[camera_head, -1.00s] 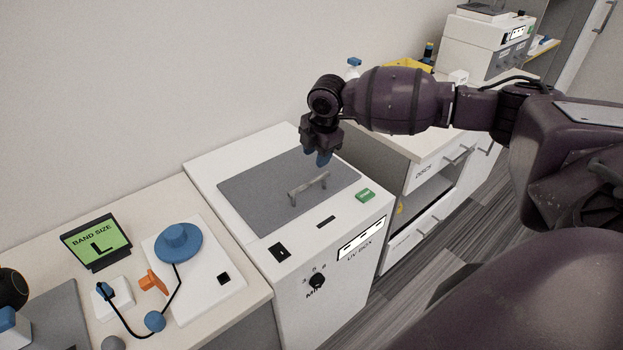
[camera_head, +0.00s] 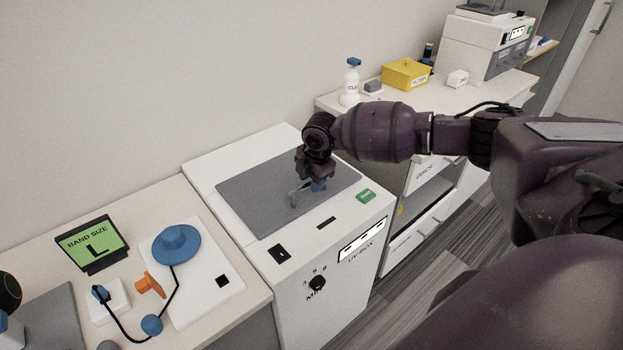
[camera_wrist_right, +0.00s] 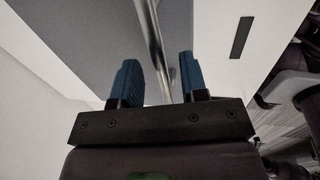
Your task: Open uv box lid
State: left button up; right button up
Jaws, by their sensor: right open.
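The white UV box (camera_head: 330,262) stands in the middle of the head view. Its grey lid (camera_head: 250,203) lies flat and shut on top. A metal bar handle (camera_head: 294,196) stands on the lid, its far part hidden by my right gripper (camera_head: 318,186). In the right wrist view the handle (camera_wrist_right: 155,45) runs between the two blue fingertips of my right gripper (camera_wrist_right: 163,80), with a gap visible at least on the left side. The right gripper is open around the handle. My left gripper is in no view.
A green button (camera_head: 365,196) and a dark slot (camera_head: 327,222) are on the box top. On the left desk are a blue hat-shaped piece (camera_head: 177,244) on a white board and a band size sign (camera_head: 92,243). A bottle (camera_head: 350,84) and yellow box (camera_head: 406,74) stand on the right counter.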

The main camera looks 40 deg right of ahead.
grip_shut()
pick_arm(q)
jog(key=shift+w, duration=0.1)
